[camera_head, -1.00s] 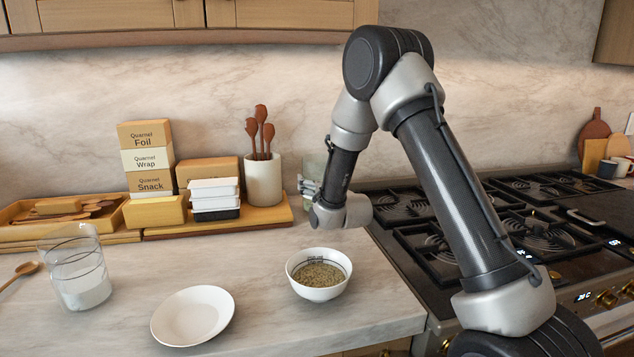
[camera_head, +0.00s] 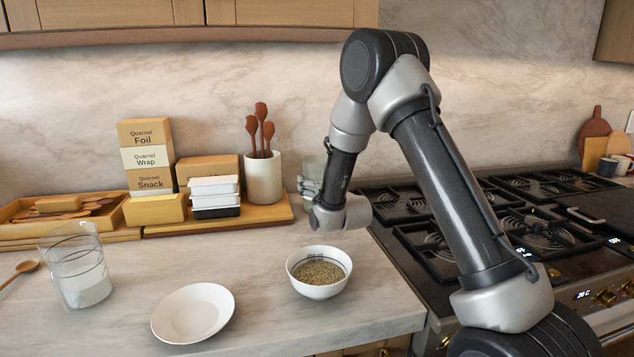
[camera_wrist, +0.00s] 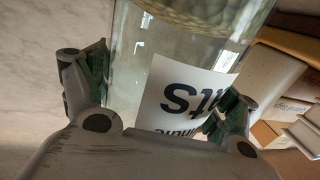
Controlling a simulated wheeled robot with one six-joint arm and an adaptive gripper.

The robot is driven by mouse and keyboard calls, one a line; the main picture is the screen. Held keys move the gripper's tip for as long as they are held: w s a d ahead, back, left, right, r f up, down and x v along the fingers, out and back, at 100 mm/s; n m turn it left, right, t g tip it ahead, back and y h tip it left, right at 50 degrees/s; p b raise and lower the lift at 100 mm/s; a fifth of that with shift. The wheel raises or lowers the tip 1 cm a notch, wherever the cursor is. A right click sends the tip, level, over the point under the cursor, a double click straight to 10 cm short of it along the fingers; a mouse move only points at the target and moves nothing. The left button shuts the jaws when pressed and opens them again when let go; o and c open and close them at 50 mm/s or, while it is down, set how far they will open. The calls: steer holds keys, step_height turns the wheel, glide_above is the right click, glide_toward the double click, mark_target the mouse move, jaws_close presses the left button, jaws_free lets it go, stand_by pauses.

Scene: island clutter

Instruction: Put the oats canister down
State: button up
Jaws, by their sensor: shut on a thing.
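The oats canister (camera_wrist: 182,50) is a clear glass jar with a white label, filling the middle of the wrist view. The label letters appear upside down, and pale contents show at the top of that picture. My gripper (camera_wrist: 165,88) is shut around the canister, with a dark green-padded finger on each side. In the head view my gripper (camera_head: 309,187) is beside the stove's back left corner, and the canister (camera_head: 314,168) shows only faintly behind my arm. Its base is hidden, so I cannot tell whether it touches the counter.
A wooden board (camera_head: 262,216) with boxes, stacked containers and a utensil crock (camera_head: 263,180) is close to the left. A bowl of grain (camera_head: 319,272), a white plate (camera_head: 193,313) and a glass jar (camera_head: 78,275) stand nearer. The stove (camera_head: 410,245) is right. Bare marble lies between board and bowl.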

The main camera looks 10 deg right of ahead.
steer(key=shift+f, duration=0.1)
stand_by(0.3)
steer(key=o, duration=0.9)
steer(key=shift+o, duration=0.2)
steer(key=s, duration=0.4)
steer(key=s+d, duration=0.1)
steer(key=s, duration=0.3)
steer(key=s+d, duration=0.1)
steer(key=s, duration=0.3)
